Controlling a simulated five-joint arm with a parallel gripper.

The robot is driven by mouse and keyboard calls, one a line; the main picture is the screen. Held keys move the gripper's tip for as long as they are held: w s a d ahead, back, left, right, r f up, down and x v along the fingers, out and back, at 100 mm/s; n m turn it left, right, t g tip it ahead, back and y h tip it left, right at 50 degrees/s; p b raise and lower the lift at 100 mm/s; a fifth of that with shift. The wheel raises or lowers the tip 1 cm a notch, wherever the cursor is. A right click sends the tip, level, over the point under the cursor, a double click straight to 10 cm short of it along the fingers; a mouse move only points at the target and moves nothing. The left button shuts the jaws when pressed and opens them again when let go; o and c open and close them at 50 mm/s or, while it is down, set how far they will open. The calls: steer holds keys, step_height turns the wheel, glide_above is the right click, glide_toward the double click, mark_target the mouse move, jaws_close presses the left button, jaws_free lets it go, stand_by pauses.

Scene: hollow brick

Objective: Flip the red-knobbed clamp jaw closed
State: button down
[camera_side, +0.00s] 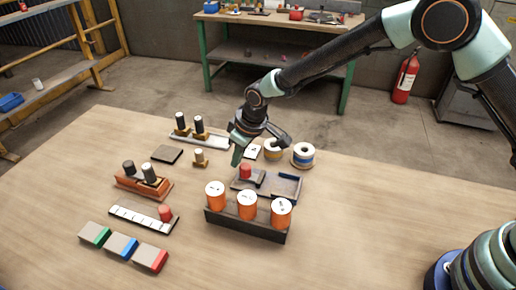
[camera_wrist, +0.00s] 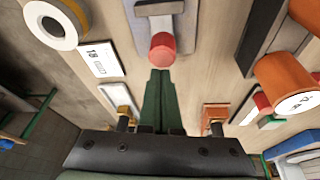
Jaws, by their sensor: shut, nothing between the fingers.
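The red knob (camera_side: 246,171) of the clamp stands at the left end of a grey, low-walled fixture (camera_side: 288,187) near the middle of the table. In the wrist view the red knob (camera_wrist: 162,48) is at upper centre, with a grey-and-dark clamp part behind it, cut off by the top edge. I cannot tell the jaw's angle. My gripper (camera_side: 236,160) is shut and empty, its green fingers pointing down just left of the knob. In the wrist view the fingertips (camera_wrist: 160,73) are just below the knob; I cannot tell whether they touch it.
A dark rack (camera_side: 245,227) with three orange, white-topped cylinders stands in front of the fixture. Two spools (camera_side: 303,154) are behind it. Left are peg blocks (camera_side: 143,184), a white strip with another red knob (camera_side: 165,213), and coloured blocks (camera_side: 122,245).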

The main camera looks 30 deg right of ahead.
mark_target(249, 165)
steer(key=shift+s+d, duration=1.3)
steer(key=shift+f, duration=0.1)
steer(key=shift+w+a, duration=0.55)
steer(key=shift+w, duration=0.25)
steer(key=shift+w+a, duration=0.55)
steer(key=shift+w, duration=0.25)
steer(key=shift+w+r, duration=0.1)
steer(key=shift+r, duration=0.3)
steer(key=v, duration=0.9)
steer(key=shift+d+r, duration=0.15)
steer(key=shift+r, duration=0.05)
